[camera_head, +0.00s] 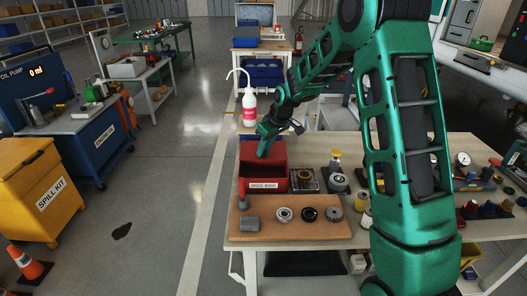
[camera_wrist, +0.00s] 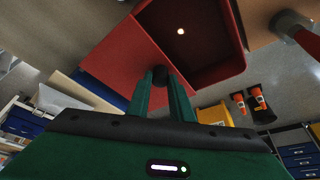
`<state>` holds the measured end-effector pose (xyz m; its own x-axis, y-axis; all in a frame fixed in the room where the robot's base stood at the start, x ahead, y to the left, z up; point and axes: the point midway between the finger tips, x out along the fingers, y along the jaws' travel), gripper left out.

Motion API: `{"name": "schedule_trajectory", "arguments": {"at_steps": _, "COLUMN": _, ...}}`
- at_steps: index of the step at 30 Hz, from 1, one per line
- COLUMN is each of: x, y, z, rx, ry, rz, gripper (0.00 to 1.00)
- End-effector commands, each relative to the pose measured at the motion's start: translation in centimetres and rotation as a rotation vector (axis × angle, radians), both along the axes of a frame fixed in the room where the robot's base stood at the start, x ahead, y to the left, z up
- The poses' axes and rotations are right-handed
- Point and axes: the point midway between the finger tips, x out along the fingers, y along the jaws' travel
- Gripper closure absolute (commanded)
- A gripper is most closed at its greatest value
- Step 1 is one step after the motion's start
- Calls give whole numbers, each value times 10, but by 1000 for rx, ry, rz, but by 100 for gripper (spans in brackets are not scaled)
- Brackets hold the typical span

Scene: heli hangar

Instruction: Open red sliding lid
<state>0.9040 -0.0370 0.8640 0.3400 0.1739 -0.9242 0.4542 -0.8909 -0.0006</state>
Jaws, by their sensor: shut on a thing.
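A red box (camera_head: 280,176) with a white label stands on the near workbench in the head view. In the wrist view, its flat red lid (camera_wrist: 120,58) lies to the left of an open dark-red interior (camera_wrist: 205,60), so the box is partly uncovered. My gripper (camera_head: 262,153) is over the box in the head view. In the wrist view, my gripper (camera_wrist: 161,82) is shut on the small dark knob (camera_wrist: 160,73) at the lid's edge. A small bright spot shows inside the box; I cannot tell what it is. My gripper hides part of the lid in the head view.
A wooden board (camera_head: 290,230) with round metal parts lies in front of the box. A white bottle (camera_head: 249,108) with a pink label stands behind it. Small instruments and parts stand to the right. The floor left of the bench is open.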

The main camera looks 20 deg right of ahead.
Motion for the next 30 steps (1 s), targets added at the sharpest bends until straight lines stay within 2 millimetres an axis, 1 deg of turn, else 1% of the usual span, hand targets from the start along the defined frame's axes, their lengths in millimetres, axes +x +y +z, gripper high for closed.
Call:
{"name": "schedule_trajectory", "arguments": {"at_steps": 1, "x": 0, "y": 0, "z": 0, "rx": 0, "ry": -1, "rz": 0, "gripper": 76}}
{"name": "schedule_trajectory", "arguments": {"at_steps": 3, "x": 0, "y": 0, "z": 0, "rx": 0, "ry": -1, "rz": 0, "gripper": 61}}
{"name": "schedule_trajectory", "arguments": {"at_steps": 11, "x": 0, "y": 0, "z": 0, "rx": 0, "ry": 0, "rz": 0, "gripper": 61}}
{"name": "schedule_trajectory", "arguments": {"at_steps": 14, "x": -1, "y": -1, "z": 4, "rx": 0, "ry": -1, "rz": 0, "gripper": 61}}
{"name": "schedule_trajectory", "arguments": {"at_steps": 17, "x": -4, "y": -2, "z": 14, "rx": 0, "ry": -1, "rz": 0, "gripper": 61}}
{"name": "schedule_trajectory", "arguments": {"at_steps": 25, "x": -20, "y": -11, "z": 60, "rx": 0, "ry": -4, "rz": -1, "gripper": 61}}
{"name": "schedule_trajectory", "arguments": {"at_steps": 30, "x": -29, "y": -16, "z": 83, "rx": 0, "ry": -1, "rz": -1, "gripper": 61}}
